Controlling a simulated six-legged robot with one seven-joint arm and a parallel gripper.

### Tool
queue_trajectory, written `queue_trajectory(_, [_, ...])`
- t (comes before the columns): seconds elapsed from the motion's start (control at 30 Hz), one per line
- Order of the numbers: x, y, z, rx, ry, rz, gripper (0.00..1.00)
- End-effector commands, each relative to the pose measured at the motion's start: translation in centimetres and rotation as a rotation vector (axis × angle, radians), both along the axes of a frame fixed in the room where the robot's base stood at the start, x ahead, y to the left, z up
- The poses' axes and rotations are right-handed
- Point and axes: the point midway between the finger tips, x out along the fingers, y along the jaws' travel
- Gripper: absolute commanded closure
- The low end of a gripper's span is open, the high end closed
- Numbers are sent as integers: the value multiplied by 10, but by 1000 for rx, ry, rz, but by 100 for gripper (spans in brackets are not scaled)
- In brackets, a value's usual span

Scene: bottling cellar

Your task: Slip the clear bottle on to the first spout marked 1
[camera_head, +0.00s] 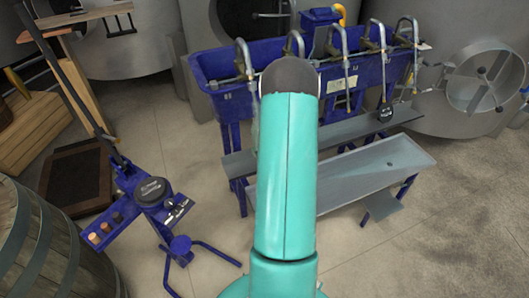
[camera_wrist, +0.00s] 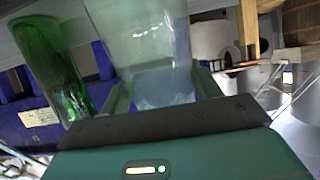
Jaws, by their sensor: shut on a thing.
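The clear bottle (camera_wrist: 140,35) fills the upper middle of the wrist view, between the fingers of my gripper (camera_wrist: 165,88), which is shut on it. In the head view my own teal arm hides the gripper and the bottle. The blue filler (camera_head: 215,70) stands ahead with several curved metal spouts (camera_head: 345,62) along its front. The leftmost visible spout (camera_head: 243,58) is just left of my arm. I cannot read any number on the spouts. Whether the bottle touches a spout is hidden.
A green bottle (camera_wrist: 50,65) stands left of the clear one in the wrist view, near a blue surface with a white label (camera_wrist: 40,117). A grey trough (camera_head: 385,160) sits low before the filler. A blue stand (camera_head: 150,195) and a barrel (camera_head: 45,245) are at left.

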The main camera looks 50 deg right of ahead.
Motion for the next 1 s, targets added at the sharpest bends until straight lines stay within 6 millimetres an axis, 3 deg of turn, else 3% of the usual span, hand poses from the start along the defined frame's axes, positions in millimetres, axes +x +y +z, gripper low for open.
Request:
queue_trajectory(0.87, [16, -10, 41, -5, -4, 1, 74])
queue_trajectory(1.0, [21, -12, 34, -16, -27, 2, 74])
